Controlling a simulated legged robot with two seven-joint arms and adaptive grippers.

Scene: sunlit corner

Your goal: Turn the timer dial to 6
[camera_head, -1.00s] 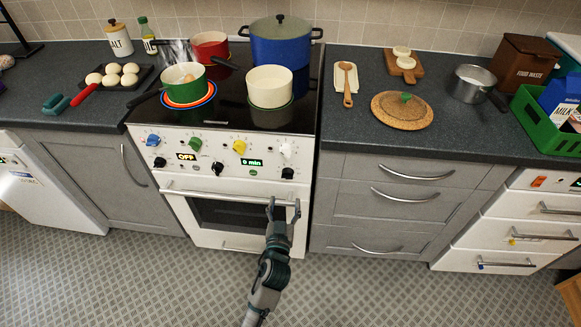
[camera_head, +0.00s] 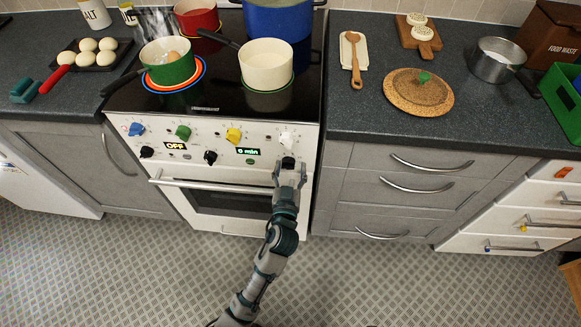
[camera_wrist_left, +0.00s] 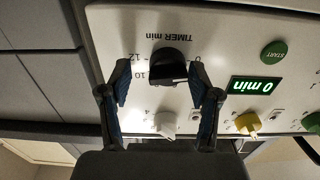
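The timer dial (camera_head: 289,161) is a black knob at the right end of the white stove panel. In the left wrist view, which is upside down, the timer dial (camera_wrist_left: 168,64) sits under the words TIMER min. The green timer display (camera_head: 247,151) reads 0 min, as it does in the wrist view (camera_wrist_left: 255,86). My left gripper (camera_head: 289,167) is at the dial. Its fingers (camera_wrist_left: 160,72) are open, one on each side of the knob, with gaps visible. The fingers and dial hide part of the printed scale. My right gripper is in neither view.
A white knob (camera_head: 287,138) sits just above the dial, with yellow (camera_head: 233,135), green and blue knobs to its left. The oven handle (camera_head: 215,188) runs below the panel. Pots, including a cream one (camera_head: 267,62), stand on the hob above. The floor in front is clear.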

